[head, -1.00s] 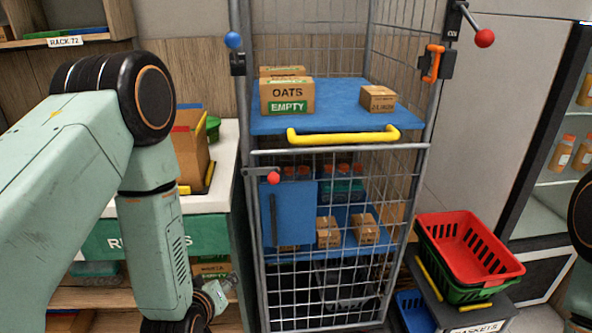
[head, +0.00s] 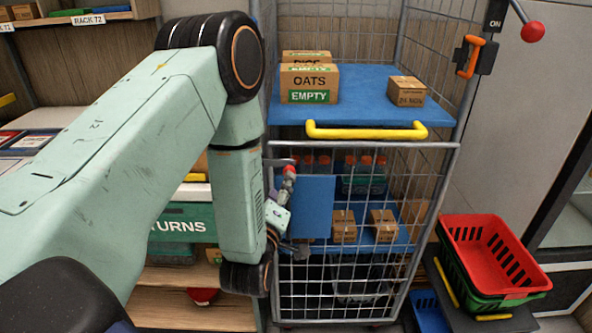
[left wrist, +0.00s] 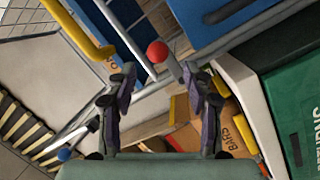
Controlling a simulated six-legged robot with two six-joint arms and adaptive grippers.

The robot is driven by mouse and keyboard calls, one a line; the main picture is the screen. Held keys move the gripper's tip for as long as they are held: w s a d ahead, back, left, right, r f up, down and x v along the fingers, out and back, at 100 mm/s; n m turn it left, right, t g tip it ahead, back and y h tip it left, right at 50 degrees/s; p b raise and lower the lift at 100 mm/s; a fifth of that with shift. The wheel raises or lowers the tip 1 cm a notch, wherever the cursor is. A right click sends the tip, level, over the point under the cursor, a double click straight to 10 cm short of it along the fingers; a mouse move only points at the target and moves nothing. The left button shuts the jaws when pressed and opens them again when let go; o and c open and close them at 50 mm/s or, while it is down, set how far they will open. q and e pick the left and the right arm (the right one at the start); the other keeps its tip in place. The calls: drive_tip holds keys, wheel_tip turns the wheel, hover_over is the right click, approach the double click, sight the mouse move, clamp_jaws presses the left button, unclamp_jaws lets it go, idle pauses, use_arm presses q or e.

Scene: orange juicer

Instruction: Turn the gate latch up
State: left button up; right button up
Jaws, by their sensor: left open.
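The gate latch is a short grey lever with a red ball (head: 289,170) at its end, on the left side of the cage's mesh gate (head: 350,282). The lever lies roughly level, and the ball is at its right end. My left gripper (head: 288,184) is just below the ball and partly hidden by my own arm. In the left wrist view the red ball (left wrist: 157,52) shows between and just beyond the two open fingertips (left wrist: 160,73). The fingers look empty and no clear contact shows. My right gripper is out of view.
A blue panel (head: 312,208) is right beside my gripper. Stacked red and green baskets (head: 490,255) stand at the right. An orange catch (head: 468,56) is at upper right.

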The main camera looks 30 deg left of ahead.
use_arm(q)
drive_tip(key=x, duration=0.7)
drive_tip(key=shift+a, duration=0.1)
drive_tip(key=shift+w, duration=0.15)
drive_tip(key=shift+d+r, duration=0.1)
drive_tip(key=shift+d, duration=0.15)
drive_tip(key=shift+a, duration=0.2)
drive_tip(key=c, duration=0.4)
drive_tip(key=shift+d, duration=0.1)
clamp_jaws()
